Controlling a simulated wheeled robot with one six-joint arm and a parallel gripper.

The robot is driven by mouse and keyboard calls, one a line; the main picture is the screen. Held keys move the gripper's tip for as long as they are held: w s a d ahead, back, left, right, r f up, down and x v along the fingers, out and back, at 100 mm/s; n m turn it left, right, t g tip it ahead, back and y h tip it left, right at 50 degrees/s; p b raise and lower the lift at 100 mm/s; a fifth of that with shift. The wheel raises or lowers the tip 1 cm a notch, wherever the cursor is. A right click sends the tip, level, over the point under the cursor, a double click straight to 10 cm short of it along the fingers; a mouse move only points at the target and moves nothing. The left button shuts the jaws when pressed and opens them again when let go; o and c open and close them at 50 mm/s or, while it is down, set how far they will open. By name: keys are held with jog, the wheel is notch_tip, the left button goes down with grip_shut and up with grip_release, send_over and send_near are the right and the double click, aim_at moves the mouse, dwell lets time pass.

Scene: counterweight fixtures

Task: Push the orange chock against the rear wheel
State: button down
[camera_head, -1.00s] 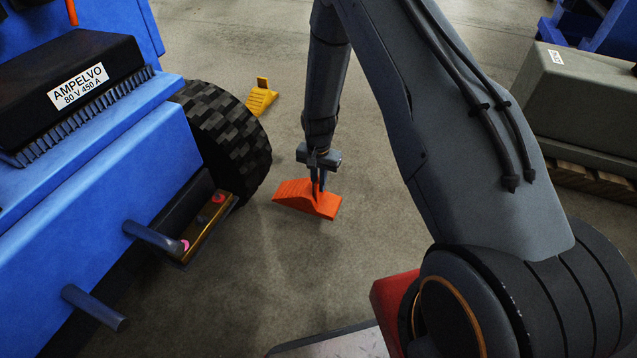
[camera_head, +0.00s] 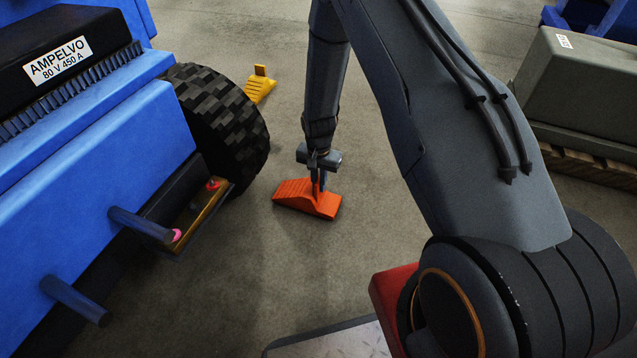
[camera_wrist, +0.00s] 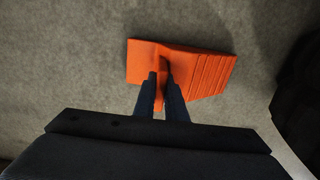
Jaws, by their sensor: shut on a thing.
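The orange chock (camera_head: 298,197) lies on the concrete floor, its low ribbed end toward the wheel. The rear wheel (camera_head: 222,120), black with a blocky tread, is on the blue vehicle at the left. A short strip of bare floor shows between chock and wheel in the head view. My gripper (camera_head: 319,186) points down and is shut on the chock's raised ridge. In the wrist view, the two fingers (camera_wrist: 164,88) grip the ridge of the chock (camera_wrist: 200,72), with the ribbed slope to the right. A dark curved shape, likely the wheel (camera_wrist: 298,85), shows at the right edge.
A yellow chock (camera_head: 260,88) stands on the floor behind the wheel. The blue vehicle (camera_head: 100,190) has two pegs (camera_head: 78,300) and a brass-coloured step (camera_head: 200,218) sticking out. A grey block (camera_head: 580,95) on a wooden pallet stands at the right. Floor in front is clear.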

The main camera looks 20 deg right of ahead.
jog(key=shift+f, duration=0.35)
dwell(0.4)
jog(key=c, duration=1.7)
grip_release()
